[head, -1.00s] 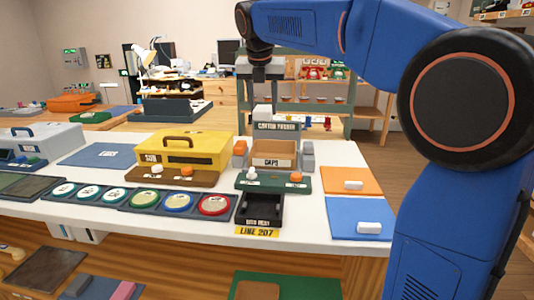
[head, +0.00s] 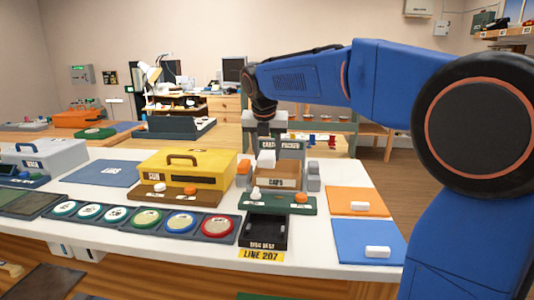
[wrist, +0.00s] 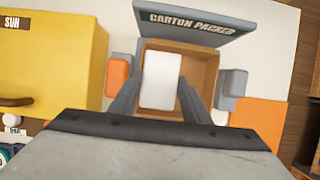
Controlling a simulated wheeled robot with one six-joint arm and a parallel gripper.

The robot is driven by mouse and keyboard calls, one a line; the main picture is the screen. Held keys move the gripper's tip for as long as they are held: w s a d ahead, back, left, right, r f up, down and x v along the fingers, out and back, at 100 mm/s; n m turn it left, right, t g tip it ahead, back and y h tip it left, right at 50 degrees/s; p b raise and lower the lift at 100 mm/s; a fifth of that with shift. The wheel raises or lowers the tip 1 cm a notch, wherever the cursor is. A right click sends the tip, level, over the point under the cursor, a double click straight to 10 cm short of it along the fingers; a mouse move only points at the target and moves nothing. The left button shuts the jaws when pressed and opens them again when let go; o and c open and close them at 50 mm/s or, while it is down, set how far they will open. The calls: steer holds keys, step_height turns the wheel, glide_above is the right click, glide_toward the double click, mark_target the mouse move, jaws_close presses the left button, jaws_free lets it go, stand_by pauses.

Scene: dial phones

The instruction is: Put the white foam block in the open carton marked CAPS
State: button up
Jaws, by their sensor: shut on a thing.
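My gripper (head: 266,150) is shut on the white foam block (head: 266,159) and holds it over the back left part of the open carton marked CAPS (head: 275,183). In the wrist view the block (wrist: 161,80) sits between the two fingers, with the brown carton (wrist: 207,70) behind it, its opening showing mostly to the right of the block. Whether the block's lower end is inside the rim I cannot tell. The gripper hides part of the CARTON PACKER sign (head: 291,145) behind the carton.
An orange block (head: 244,168) and grey blocks (head: 313,170) flank the carton. A yellow toolbox (head: 190,170) stands to its left. A green panel with knobs (head: 278,205) and a black tray (head: 264,230) are in front. Orange (head: 365,197) and blue mats (head: 350,235) lie right, each bearing a white piece.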

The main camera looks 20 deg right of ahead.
steer(key=shift+f, duration=0.6)
steer(key=o, duration=1)
steer(key=shift+r, duration=0.1)
steer(key=shift+r, duration=0.25)
steer(key=v, duration=1.2)
steer(key=shift+s+r, duration=0.1)
steer(key=shift+r, duration=0.15)
